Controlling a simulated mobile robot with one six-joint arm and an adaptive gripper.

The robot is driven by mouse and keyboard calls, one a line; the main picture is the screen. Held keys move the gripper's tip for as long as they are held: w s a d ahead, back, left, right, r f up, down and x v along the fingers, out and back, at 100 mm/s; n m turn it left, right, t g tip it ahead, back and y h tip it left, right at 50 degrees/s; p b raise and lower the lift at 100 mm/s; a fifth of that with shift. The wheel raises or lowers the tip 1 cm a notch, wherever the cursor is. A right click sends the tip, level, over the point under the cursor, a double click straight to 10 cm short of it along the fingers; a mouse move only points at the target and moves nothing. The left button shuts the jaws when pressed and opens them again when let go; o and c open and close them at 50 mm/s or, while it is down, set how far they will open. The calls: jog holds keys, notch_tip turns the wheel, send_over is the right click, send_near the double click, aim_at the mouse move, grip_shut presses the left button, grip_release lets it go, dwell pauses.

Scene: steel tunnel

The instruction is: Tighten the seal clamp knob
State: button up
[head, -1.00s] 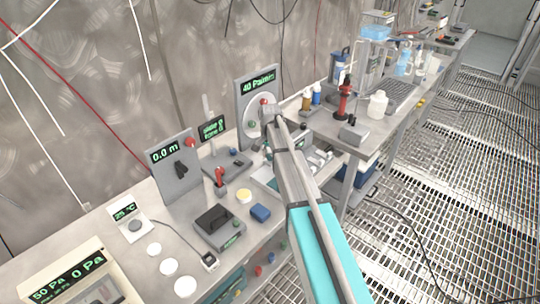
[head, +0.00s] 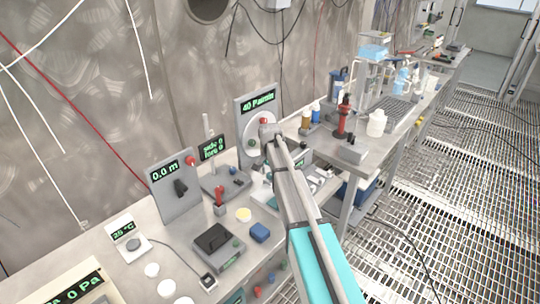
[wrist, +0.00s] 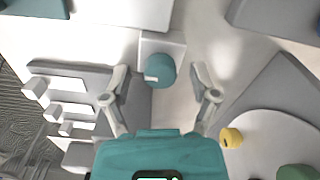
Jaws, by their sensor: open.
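In the wrist view a round teal knob (wrist: 160,70) with a small white mark sits on a pale square block (wrist: 176,47). It may be the seal clamp knob; no label shows. My gripper (wrist: 161,84) is open, with one finger on each side of the knob in the picture. A gap shows on both sides, and I see no contact. In the head view my gripper (head: 270,132) is at the panel reading 40 Pa/min (head: 257,112). The teal knob cannot be made out there, and my arm covers part of that area.
A round pale plate with a yellow knob (wrist: 231,138) and a green knob (wrist: 297,173) is right of my gripper. A grey rack with white pegs (wrist: 70,110) is left.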

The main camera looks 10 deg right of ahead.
aim_at(270, 174)
jog(key=shift+n, duration=0.3)
jog(key=n, duration=1)
jog(key=shift+d+n, duration=0.1)
jog(key=shift+n, duration=0.2)
notch_tip(270, 174, up, 14)
jog(key=p, duration=1.3)
jog(key=shift+p, duration=0.4)
jog(key=shift+f, duration=0.1)
jog(key=s+a+m, duration=0.2)
jog(key=s, duration=2.7)
jog(key=shift+a+m, duration=0.2)
jog(key=shift+m, duration=0.2)
